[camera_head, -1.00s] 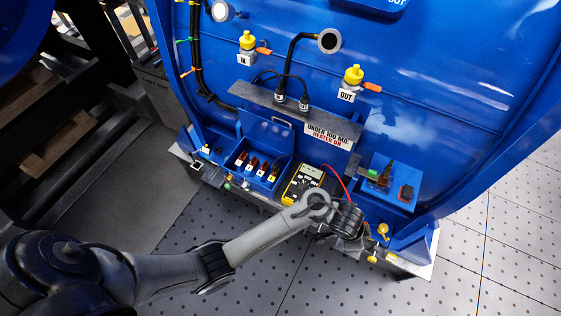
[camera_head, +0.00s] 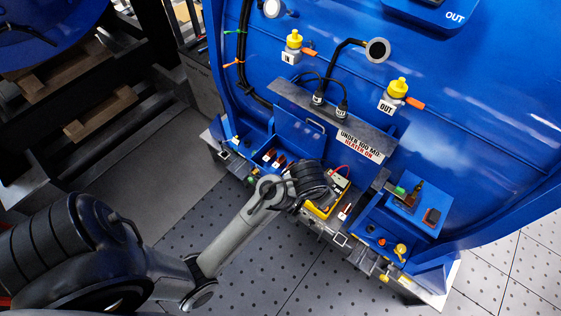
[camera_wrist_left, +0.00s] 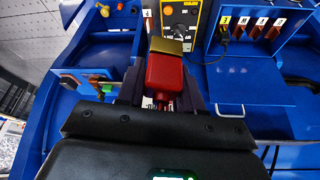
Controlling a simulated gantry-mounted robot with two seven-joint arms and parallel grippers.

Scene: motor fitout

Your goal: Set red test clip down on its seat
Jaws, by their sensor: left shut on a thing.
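My left gripper (camera_wrist_left: 163,88) is shut on the red test clip (camera_wrist_left: 165,76), which has a brass-coloured end pointing away from the wrist. In the head view the left gripper (camera_head: 318,188) is over the yellow multimeter (camera_head: 339,183) and hides part of it; I cannot make out the held clip there. The multimeter also shows in the left wrist view (camera_wrist_left: 182,14), just beyond the clip's brass end. I cannot tell which spot is the clip's seat, or whether the clip touches anything. My right gripper is not in view.
A blue box (camera_wrist_left: 262,85) with several labelled red-brown pieces lies beside the meter. A blue tray (camera_head: 395,228) with a yellow knob stands on its other side. A grey shelf (camera_head: 310,108) with two black plugs is above. Open floor lies in front.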

